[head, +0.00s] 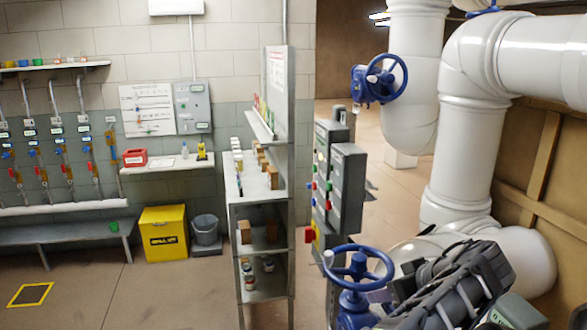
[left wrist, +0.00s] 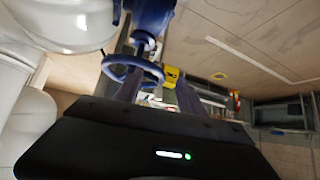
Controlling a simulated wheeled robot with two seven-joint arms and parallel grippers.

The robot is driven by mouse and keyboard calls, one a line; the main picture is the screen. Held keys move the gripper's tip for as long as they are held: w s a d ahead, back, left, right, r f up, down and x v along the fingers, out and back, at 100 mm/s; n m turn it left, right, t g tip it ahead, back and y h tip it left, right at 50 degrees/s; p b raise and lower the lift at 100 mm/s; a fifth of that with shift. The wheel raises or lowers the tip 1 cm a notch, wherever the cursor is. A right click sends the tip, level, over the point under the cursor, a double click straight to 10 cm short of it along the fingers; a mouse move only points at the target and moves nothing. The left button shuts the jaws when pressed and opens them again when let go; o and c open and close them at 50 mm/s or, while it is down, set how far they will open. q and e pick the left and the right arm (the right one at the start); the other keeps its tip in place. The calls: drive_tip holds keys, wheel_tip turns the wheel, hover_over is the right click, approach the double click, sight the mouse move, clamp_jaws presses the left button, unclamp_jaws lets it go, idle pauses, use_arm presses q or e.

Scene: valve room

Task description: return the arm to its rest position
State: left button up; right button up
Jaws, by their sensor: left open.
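My left gripper (head: 388,300) is at the lower right of the head view, a dark body close to the lower blue handwheel (head: 357,266). In the left wrist view the dark palm fills the bottom, and the two fingers stand apart with the open gap (left wrist: 160,90) between them. The blue handwheel (left wrist: 133,68) shows just beyond the fingertips, overlapping the left finger in the picture. I cannot tell whether they touch. I see nothing held in the gripper. My right gripper is not in view.
Large white pipes (head: 470,120) rise at the right, with another blue handwheel (head: 388,78) higher up. A grey control box (head: 347,188) and a shelf unit (head: 262,210) stand left of the lower wheel. A yellow bin (head: 164,234) stands farther back. Floor at the left is mostly clear.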

use_arm(q)
drive_tip(key=w+a+f+m+g, duration=0.1)
drive_tip(key=a+f, duration=0.2)
drive_tip(key=f, duration=0.3)
drive_tip(key=w+a+f+m+g+h, duration=0.1)
drive_tip(key=w+a+f, duration=0.15)
drive_tip(key=f, duration=0.45)
drive_tip(key=w+a+f+m+g, duration=0.1)
drive_tip(key=a+f+g, duration=0.1)
drive_tip(key=a+f, duration=0.3)
drive_tip(key=s+a+f+g+h, duration=0.1)
drive_tip(key=s+a+f, duration=0.25)
drive_tip(key=f, duration=0.55)
drive_tip(key=s+a+f+g+h, duration=0.15)
drive_tip(key=a+f, duration=0.25)
drive_tip(key=f, duration=0.4)
drive_tip(key=s+a+f+g+h, duration=0.1)
drive_tip(key=s+a+f, duration=0.3)
drive_tip(key=s+f, duration=0.25)
drive_tip(key=s+a+f+g+h, duration=0.1)
drive_tip(key=s+a+f+h, duration=0.1)
drive_tip(key=s+a+f, duration=0.45)
drive_tip(key=s+d+r+h, duration=0.1)
drive_tip(key=s, duration=1.5)
drive_tip(key=shift+s+d+r+t+b, duration=0.2)
drive_tip(key=shift+s+t+b, duration=0.15)
drive_tip(key=shift+b, duration=0.1)
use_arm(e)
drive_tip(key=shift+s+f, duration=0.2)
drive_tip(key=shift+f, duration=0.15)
